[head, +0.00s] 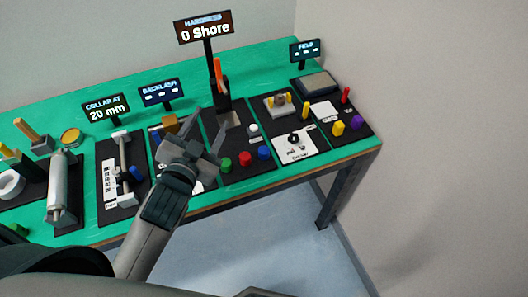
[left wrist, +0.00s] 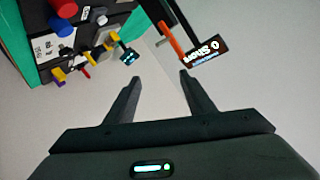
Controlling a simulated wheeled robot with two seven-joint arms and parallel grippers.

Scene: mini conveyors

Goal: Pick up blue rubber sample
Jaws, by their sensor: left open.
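The blue rubber sample (head: 263,153) is a short blue cylinder on a black mat near the front of the green table. It is the rightmost of a row with a red sample (head: 246,159) and a green sample (head: 226,163). In the left wrist view the blue sample (left wrist: 62,28) shows at the upper left, below the red one (left wrist: 66,8). My left gripper (head: 208,134) is open and empty, to the left of the samples and apart from them. Its two fingers (left wrist: 161,76) show spread in the left wrist view. My right gripper is not in view.
A hardness stand with an orange lever (head: 218,75) and a "0 Shore" sign (head: 204,27) rises behind the samples. A white knob (head: 253,129) stands just behind the blue sample. A white card (head: 298,146) lies to its right. The table's front edge is close.

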